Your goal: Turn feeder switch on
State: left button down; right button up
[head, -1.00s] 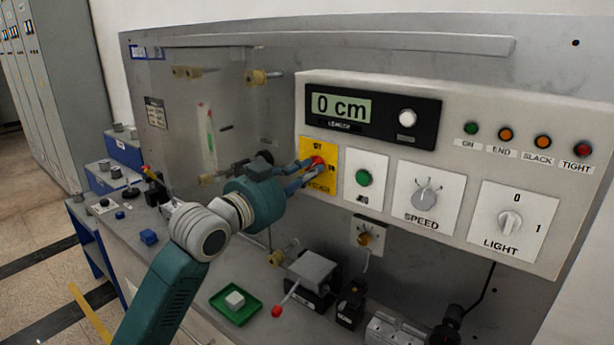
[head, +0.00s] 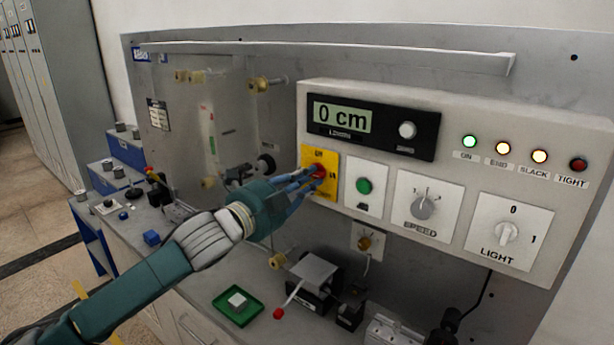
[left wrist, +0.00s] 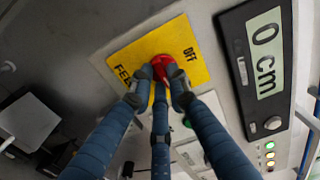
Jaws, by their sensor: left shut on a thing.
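The feeder switch is a red knob (head: 318,171) on a yellow plate (head: 331,191) at the left end of the control panel. My left gripper (head: 311,180) is shut on this knob, with its blue fingers around it. In the left wrist view the fingers (left wrist: 162,84) close around the red knob (left wrist: 163,65), partly hiding it and the plate's lettering. The ON lamp (head: 470,142) glows green, and the END (head: 503,147) and SLACK (head: 540,156) lamps glow orange-yellow. The TIGHT lamp (head: 578,165) is dark. My right gripper is not in view.
A green button (head: 364,186), SPEED knob (head: 423,208) and LIGHT knob (head: 506,232) sit right of the switch. The display (head: 342,116) reads 0 cm. Below are a red-tipped lever (head: 279,313) and a green tray (head: 222,299).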

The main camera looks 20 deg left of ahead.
pick_arm(q)
jog(key=shift+f+m, duration=0.15)
jog(key=shift+m, duration=0.25)
jog(key=c, duration=1.7)
grip_release()
jog(key=shift+o, duration=0.2)
jog(key=shift+d, duration=0.1)
jog(key=v, duration=1.2)
jog(key=shift+s, duration=0.1)
